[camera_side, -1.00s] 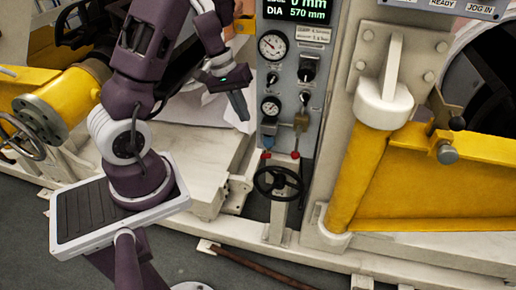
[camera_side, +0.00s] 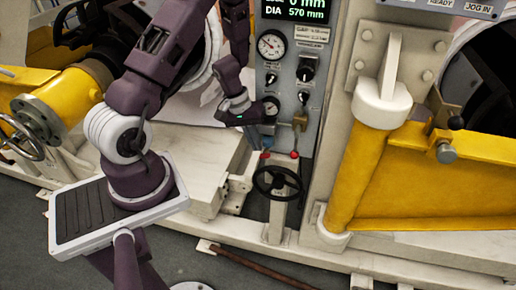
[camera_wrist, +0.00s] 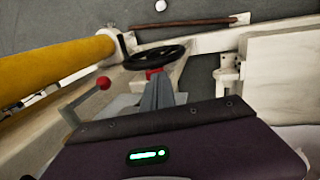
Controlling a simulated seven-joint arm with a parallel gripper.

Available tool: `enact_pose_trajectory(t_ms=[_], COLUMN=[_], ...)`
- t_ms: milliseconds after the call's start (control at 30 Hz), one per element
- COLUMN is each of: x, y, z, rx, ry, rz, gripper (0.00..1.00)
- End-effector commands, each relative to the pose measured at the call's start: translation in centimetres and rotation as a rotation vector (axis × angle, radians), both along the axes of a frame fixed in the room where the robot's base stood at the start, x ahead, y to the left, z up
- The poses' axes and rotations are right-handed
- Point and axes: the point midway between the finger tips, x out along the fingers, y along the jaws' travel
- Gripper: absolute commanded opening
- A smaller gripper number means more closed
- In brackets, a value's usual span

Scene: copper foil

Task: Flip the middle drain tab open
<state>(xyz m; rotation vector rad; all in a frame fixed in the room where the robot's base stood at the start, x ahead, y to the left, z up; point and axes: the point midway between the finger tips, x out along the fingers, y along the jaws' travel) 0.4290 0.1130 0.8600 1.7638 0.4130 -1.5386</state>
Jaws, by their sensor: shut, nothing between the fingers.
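Two red-knobbed levers stand at the foot of the grey gauge panel, a left one (camera_side: 265,155) and a right one (camera_side: 294,155). In the wrist view one red knob on a thin metal lever (camera_wrist: 103,83) is at the left, and another red part (camera_wrist: 153,72) shows just beyond my fingertips. I cannot tell which part is the middle drain tab. My gripper (camera_side: 264,113) is in front of the lower panel, above the red knobs. Its grey fingers (camera_wrist: 158,80) are together and empty. A blue fitting (camera_side: 267,141) is partly hidden near the gripper.
A black handwheel (camera_side: 277,183) stands below the levers. A brass valve (camera_side: 300,122) is on the panel right of my gripper. A yellow beam (camera_side: 360,185) stands farther right. A white ledge (camera_side: 195,165) lies at left.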

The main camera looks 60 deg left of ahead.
Motion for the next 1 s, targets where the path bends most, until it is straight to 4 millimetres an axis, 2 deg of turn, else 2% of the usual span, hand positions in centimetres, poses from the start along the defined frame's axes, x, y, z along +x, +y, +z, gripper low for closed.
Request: enact_pose_trajectory(t_ms=[100, 233, 1000], x=[0.3, 0.5, 0.4], y=[-0.3, -0.5, -0.4], z=[-1.5, -2.3, -2.6], rx=[-0.001, 0.0, -0.051], ry=[0.001, 0.0, -0.048], rz=[0.002, 0.001, 0.002], gripper=[0.0, 0.0, 0.0])
